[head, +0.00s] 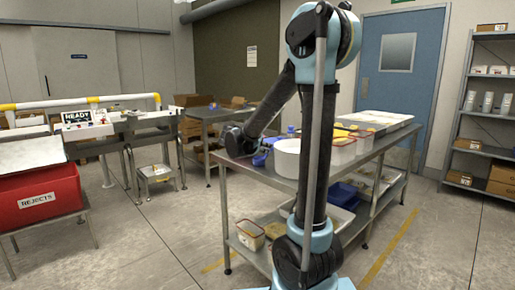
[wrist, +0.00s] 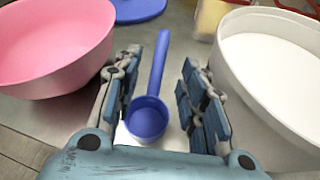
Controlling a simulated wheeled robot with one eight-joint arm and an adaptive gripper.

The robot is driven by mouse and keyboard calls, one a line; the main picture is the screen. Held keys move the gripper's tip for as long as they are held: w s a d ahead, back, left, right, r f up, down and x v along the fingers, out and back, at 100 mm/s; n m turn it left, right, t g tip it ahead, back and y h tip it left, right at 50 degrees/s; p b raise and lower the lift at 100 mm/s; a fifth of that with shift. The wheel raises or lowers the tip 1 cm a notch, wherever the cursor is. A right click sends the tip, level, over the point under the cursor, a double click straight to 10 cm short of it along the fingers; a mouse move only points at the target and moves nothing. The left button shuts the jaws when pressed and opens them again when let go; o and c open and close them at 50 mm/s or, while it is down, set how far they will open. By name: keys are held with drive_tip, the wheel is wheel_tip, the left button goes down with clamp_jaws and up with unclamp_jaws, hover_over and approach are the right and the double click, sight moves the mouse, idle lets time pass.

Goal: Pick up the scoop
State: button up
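The blue scoop (wrist: 147,119) lies on the metal table in the wrist view, its bowl near my gripper's palm and its handle pointing away. My gripper (wrist: 160,64) is open, with one finger on each side of the scoop. I see gaps between the scoop and both fingers, so it is not held. In the head view my gripper (head: 242,148) is low over the left end of the table, partly hidden by my arm. Blue shows beside it there, but I cannot tell how much is the scoop.
A pink bowl (wrist: 50,45) stands close on the left and a white tub (wrist: 275,75) close on the right. A blue round item (wrist: 138,9) lies beyond. White containers with yellow contents (head: 342,148) stand farther along the table. A red rejects bin (head: 38,200) is at left.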

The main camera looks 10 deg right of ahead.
sight(272, 149)
drive_tip(key=x, duration=0.9)
drive_tip(key=shift+d, duration=0.1)
drive_tip(key=shift+c, duration=0.5)
clamp_jaws()
